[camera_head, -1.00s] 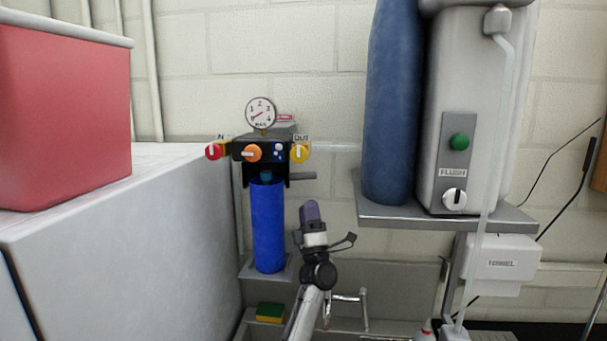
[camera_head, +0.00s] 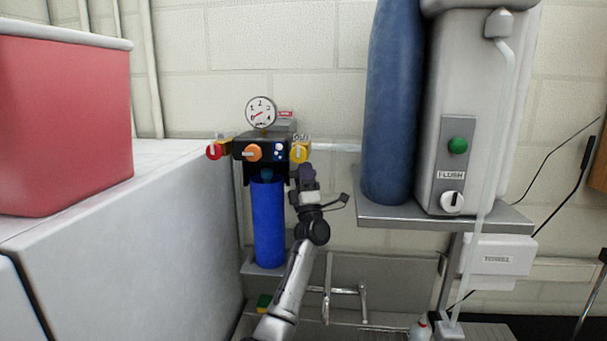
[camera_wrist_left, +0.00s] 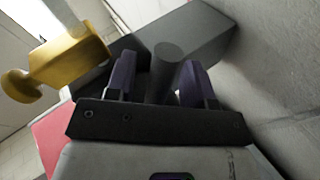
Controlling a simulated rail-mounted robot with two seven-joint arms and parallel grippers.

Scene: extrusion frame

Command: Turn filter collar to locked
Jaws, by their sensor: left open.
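The blue filter housing (camera_head: 268,222) hangs upright below a black filter head (camera_head: 264,149) on the wall. A small darker blue neck, likely the collar (camera_head: 267,174), shows at its top, framed by black side plates. My left gripper (camera_head: 304,177) is just right of that neck, pointing up, below the yellow OUT knob (camera_head: 299,152). In the left wrist view, a dark grey round bar (camera_wrist_left: 166,72) stands between my purple fingers (camera_wrist_left: 158,78). The fingers are open on either side of it; I cannot tell whether they touch it. My right gripper is not in view.
A pressure gauge (camera_head: 261,111), red knob (camera_head: 214,151) and orange knob (camera_head: 253,152) sit on or beside the head. A grey shelf (camera_head: 440,216) with a blue cylinder (camera_head: 391,105) is to the right. A white cabinet (camera_head: 110,245) is at left; a tap (camera_head: 345,291) is below.

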